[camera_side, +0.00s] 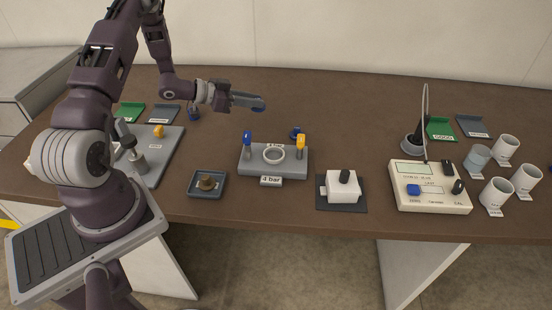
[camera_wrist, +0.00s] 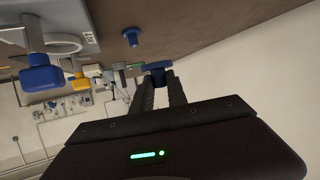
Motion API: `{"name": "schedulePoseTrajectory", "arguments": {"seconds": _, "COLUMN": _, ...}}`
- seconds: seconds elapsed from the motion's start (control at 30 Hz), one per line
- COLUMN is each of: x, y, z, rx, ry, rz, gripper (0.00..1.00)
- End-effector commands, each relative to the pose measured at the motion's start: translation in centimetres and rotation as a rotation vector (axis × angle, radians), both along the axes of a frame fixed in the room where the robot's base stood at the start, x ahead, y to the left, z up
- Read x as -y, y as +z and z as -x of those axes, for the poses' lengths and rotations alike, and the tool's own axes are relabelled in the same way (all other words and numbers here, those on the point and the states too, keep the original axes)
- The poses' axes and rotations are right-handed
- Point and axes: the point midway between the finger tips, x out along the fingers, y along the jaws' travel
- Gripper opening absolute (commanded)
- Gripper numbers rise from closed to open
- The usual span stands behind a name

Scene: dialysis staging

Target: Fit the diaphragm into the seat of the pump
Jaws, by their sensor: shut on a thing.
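My gripper (camera_side: 256,101) is held up above the back of the table, behind the pump. It is shut on a small blue piece (camera_side: 259,108), which looks like the diaphragm. In the wrist view this blue piece (camera_wrist: 157,66) sits between the fingertips (camera_wrist: 160,78). The pump (camera_side: 252,166) is a grey block with a pale ring seat (camera_side: 265,156), a blue-topped clamp (camera_side: 247,136) on its left and a yellow-topped clamp (camera_side: 300,140) on its right. The seat looks empty. The held piece is well clear of it.
A blue knob-like part (camera_side: 295,132) stands behind the pump. A dark tray (camera_side: 193,189) with a brass part is left of the pump. A white block with a black knob (camera_side: 344,190) and a white control unit (camera_side: 430,200) are to the right. Several cups stand far right.

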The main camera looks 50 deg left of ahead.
Motion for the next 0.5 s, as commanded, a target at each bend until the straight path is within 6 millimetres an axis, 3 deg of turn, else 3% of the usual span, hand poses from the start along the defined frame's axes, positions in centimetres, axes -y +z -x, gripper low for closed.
{"name": "schedulePoseTrajectory", "arguments": {"seconds": 0.37, "x": 0.0, "y": 0.0, "z": 0.0, "rx": 0.0, "ry": 0.0, "rz": 0.0, "gripper": 0.0}}
{"name": "schedulePoseTrajectory", "arguments": {"seconds": 0.5, "x": 0.5, "y": 0.6, "z": -1.4, "rx": 0.001, "ry": 0.028, "rz": 0.0, "gripper": 0.0}}
